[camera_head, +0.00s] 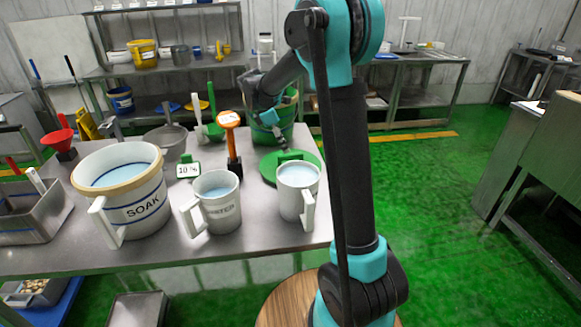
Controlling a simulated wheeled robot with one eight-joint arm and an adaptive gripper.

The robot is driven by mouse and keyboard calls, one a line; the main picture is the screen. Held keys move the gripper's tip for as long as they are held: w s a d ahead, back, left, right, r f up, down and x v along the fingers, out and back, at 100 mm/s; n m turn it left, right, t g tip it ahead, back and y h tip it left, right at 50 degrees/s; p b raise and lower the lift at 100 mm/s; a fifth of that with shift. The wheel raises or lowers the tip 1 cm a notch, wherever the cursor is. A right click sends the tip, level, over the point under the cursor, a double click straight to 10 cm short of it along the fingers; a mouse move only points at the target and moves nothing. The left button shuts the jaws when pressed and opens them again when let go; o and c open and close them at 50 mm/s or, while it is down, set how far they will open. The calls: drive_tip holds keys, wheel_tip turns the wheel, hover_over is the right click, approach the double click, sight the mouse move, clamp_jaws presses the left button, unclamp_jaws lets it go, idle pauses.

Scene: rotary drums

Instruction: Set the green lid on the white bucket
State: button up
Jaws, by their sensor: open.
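The green lid (268,168) lies flat on the steel table, with a raised green handle on top. Its near right part is hidden behind a white jug. The large white bucket (143,208), marked SOAK, stands upright at the left with a tan rim and pale blue liquid inside; its top is uncovered. My gripper (284,142) is open, pointing down just above the lid's handle. The fingertips are small and partly dark here, and I cannot tell whether they touch the handle.
Two white jugs (222,210) (292,201) of pale liquid stand at the table's front. An orange-topped tool (232,143) and a small sign (188,170) stand between bucket and lid. A green bucket (290,112) is behind my gripper. A grey tray (38,226) is left.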

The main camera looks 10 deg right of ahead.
sight(289, 154)
drive_tip(key=shift+s+x, duration=0.2)
drive_tip(key=shift+x, duration=3.15)
drive_tip(key=shift+d+f, duration=0.15)
drive_tip(key=shift+d, duration=0.05)
drive_tip(key=shift+c, duration=0.6)
clamp_jaws()
